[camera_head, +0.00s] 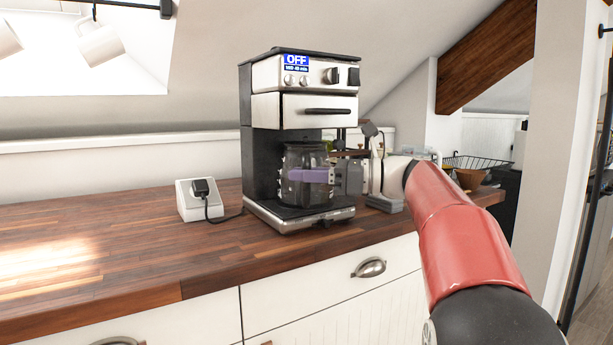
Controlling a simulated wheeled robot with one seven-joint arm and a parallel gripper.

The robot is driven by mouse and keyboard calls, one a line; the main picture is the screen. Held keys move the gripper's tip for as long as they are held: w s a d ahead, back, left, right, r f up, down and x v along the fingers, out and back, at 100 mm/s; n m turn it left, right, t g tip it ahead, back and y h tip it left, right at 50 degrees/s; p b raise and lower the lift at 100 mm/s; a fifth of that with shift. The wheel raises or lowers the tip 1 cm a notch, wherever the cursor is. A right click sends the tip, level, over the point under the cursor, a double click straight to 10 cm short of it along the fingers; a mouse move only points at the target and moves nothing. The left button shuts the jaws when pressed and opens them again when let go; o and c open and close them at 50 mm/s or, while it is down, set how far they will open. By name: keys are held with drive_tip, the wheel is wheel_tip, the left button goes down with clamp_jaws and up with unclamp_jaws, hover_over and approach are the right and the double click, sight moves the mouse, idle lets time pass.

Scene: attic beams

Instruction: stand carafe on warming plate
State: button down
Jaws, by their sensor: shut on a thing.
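The coffee machine (305,105) stands on the wooden counter, with a display reading OFF. The dark glass carafe (303,197) is upright in the machine's open bay, under the brew housing. It is over the warming plate at the machine's base (300,217). I cannot tell whether its bottom touches the plate or sits slightly above it. My gripper (310,175) reaches in from the right, its purple fingers level across the carafe and shut on it. The fingers and gripper body hide part of the carafe, and its handle is not clear.
A white socket box (194,200) with a black plug and cord stands left of the machine. The wooden counter (110,240) is clear at left. Small items stand behind my gripper, and a wire basket (478,162) is at the far right. Drawers are below.

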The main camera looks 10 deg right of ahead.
drive_tip(key=c, duration=1.4)
unclamp_jaws()
drive_tip(key=shift+f, duration=0.1)
drive_tip(key=shift+o, duration=0.2)
